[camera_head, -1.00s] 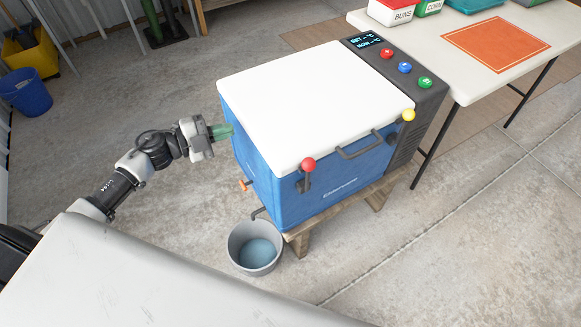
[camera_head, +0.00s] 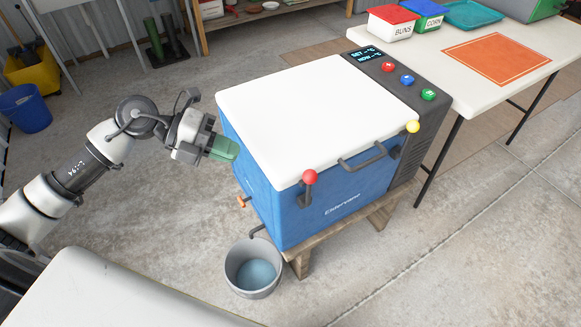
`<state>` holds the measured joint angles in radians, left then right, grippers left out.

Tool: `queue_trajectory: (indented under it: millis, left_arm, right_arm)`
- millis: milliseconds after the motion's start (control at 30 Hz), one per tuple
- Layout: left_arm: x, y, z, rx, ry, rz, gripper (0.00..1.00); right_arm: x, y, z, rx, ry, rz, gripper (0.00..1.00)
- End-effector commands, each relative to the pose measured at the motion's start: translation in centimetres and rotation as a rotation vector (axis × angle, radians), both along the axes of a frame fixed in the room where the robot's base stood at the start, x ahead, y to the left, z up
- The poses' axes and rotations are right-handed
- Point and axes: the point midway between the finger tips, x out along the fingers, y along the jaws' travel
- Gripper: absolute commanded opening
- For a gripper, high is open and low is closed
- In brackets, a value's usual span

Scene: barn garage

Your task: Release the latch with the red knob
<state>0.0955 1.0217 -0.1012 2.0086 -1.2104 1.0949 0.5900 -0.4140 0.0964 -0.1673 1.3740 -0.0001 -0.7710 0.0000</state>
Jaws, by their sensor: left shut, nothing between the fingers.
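The blue cooler (camera_head: 335,205) with a white lid (camera_head: 310,115) stands on a low wooden stand. The latch with the red knob (camera_head: 310,177) is at the left of the cooler's front face, its dark lever hanging down below the knob. A second latch with a yellow knob (camera_head: 412,127) is at the right of the front. A dark handle (camera_head: 363,158) lies between them. My left gripper (camera_head: 228,150) has green fingers, which are shut and empty, beside the cooler's left side and well apart from the red knob. My right gripper is not in view.
A grey bucket (camera_head: 253,270) with water stands on the floor below an orange-tipped drain tap (camera_head: 242,201). A control panel with red, blue and green buttons (camera_head: 407,80) is on the cooler's right. A white table (camera_head: 455,95) stands at the right. Floor in front is clear.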

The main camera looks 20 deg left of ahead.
Motion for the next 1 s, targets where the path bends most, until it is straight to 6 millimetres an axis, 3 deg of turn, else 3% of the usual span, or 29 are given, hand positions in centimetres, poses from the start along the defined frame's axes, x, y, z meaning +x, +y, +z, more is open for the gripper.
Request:
queue_trajectory:
  millis: [400, 600, 1000]
  left_arm:
    - [2.1, -7.4, -3.7, -0.006, -0.001, -0.002, 0.00]
    - [2.9, -10.2, -4.5, -0.004, -0.002, -0.001, 0.00]
    - [3.3, -11.5, -4.9, -0.001, 0.001, 0.000, 0.00]
  right_arm:
    - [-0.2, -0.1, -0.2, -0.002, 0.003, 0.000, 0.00]
    - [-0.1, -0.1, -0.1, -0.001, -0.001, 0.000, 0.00]
    - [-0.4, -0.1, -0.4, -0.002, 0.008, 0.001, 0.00]
